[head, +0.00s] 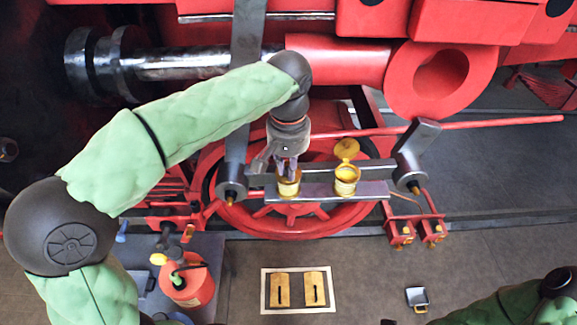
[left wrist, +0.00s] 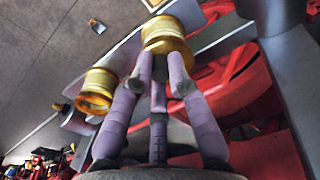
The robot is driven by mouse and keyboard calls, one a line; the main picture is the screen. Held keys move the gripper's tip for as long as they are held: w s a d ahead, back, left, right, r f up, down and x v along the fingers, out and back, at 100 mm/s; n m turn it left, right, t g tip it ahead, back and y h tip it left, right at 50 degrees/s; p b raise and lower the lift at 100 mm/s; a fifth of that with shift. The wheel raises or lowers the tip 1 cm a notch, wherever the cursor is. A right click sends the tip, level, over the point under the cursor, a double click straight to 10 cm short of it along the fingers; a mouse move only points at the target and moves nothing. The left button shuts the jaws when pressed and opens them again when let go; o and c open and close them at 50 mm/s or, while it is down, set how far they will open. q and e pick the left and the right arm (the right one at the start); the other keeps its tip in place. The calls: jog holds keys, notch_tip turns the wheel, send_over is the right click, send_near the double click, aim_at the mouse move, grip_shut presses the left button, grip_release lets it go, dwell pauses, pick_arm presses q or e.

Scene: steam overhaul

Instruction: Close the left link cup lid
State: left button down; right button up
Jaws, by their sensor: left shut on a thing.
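Two brass cups stand on the grey link bar. The left link cup (head: 289,187) is directly under my left gripper (head: 287,168); it also shows in the left wrist view (left wrist: 166,34), just past the fingertips. The left gripper's purple fingers (left wrist: 163,84) are closed together at this cup's top edge, shut on its lid. The lid itself is mostly hidden by the fingers. The right cup (head: 346,188) has its round yellow lid (head: 346,150) standing up behind it; this cup shows in the left wrist view (left wrist: 97,90). My right gripper is out of view.
Grey link arms (head: 411,155) rise beside both cups. A red wheel (head: 295,222) lies behind and below the bar. A red extinguisher (head: 190,284) stands on a grey cart at lower left. A framed plate (head: 298,290) and a small box (head: 417,298) lie on open floor.

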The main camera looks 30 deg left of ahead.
pick_arm(q)
jog(key=c, duration=1.2)
grip_release()
notch_tip(320, 180, up, 12)
jog(key=shift+s+d, duration=0.2)
jog(key=shift+s, duration=0.1)
jog(key=shift+f, duration=0.1)
